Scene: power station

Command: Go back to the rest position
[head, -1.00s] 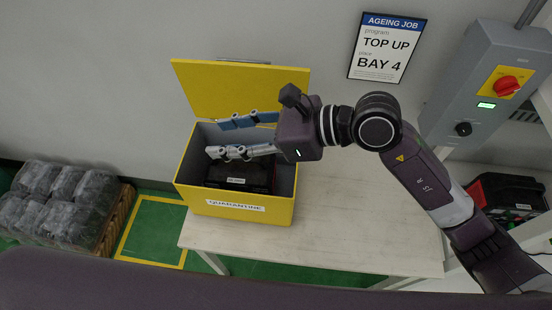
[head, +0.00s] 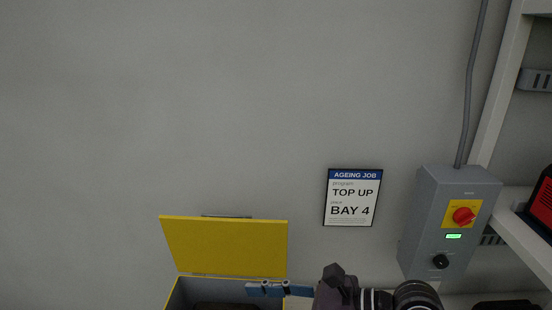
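My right gripper (head: 278,300) is at the bottom edge, its arm coming from the lower right. One blue-grey finger shows over the open yellow box (head: 173,295). The other finger is cut off by the bottom edge. No second finger lies against the visible one, so the gripper looks open. Nothing held shows in the visible part. The box's yellow lid (head: 225,246) stands raised against the wall. A dark thing (head: 225,306) shows inside the box, mostly cut off. My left gripper is not in view.
A sign (head: 352,198) reads "TOP UP, BAY 4". A shelf frame (head: 503,75) stands at the far right. The wall at upper left is bare.

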